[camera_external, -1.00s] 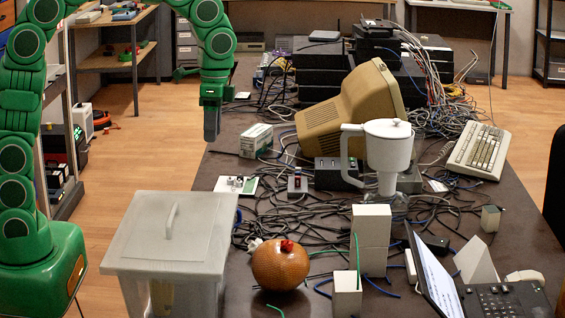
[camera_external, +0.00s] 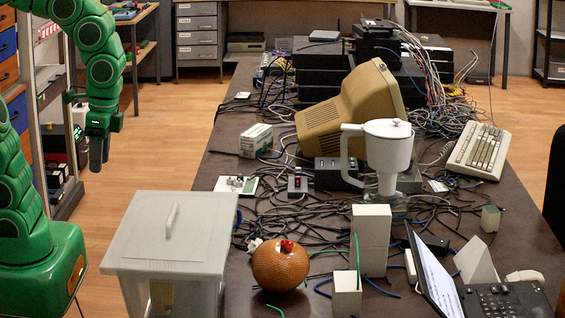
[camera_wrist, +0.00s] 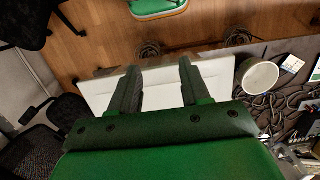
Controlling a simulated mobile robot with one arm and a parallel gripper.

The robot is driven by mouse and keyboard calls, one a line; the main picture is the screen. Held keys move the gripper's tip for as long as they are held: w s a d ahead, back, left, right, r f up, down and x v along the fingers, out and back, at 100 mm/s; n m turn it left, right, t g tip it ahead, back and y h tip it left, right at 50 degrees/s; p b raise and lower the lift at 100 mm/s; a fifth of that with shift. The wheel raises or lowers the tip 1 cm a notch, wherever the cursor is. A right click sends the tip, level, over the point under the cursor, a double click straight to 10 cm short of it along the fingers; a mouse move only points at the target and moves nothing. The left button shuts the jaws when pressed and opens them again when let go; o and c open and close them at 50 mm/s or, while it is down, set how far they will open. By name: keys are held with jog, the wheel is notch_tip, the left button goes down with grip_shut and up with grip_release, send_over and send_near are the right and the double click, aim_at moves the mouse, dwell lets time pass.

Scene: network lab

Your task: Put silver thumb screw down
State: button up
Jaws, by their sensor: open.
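I cannot make out a silver thumb screw in either view. My gripper (camera_external: 98,160) hangs fingers down over the floor, left of the dark table (camera_external: 205,160) and clear of its edge. In the wrist view my gripper (camera_wrist: 158,82) has its two fingers spread apart with nothing visible between them. A white flat panel (camera_wrist: 217,78) shows behind and below the fingers.
A lidded grey-white bin (camera_external: 172,230) stands at the front left. An orange ball-like object (camera_external: 280,266) sits beside it. Tangled black cables (camera_external: 320,212), a beige monitor (camera_external: 340,115) and a white jug (camera_external: 388,145) crowd the table. The floor left of the table is open.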

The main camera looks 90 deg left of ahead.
jog(key=s+d+f, duration=0.1)
jog(key=s+d, duration=0.1)
jog(key=s, duration=0.4)
jog(key=shift+f, duration=0.15)
jog(key=shift+s, duration=0.1)
dwell(0.9)
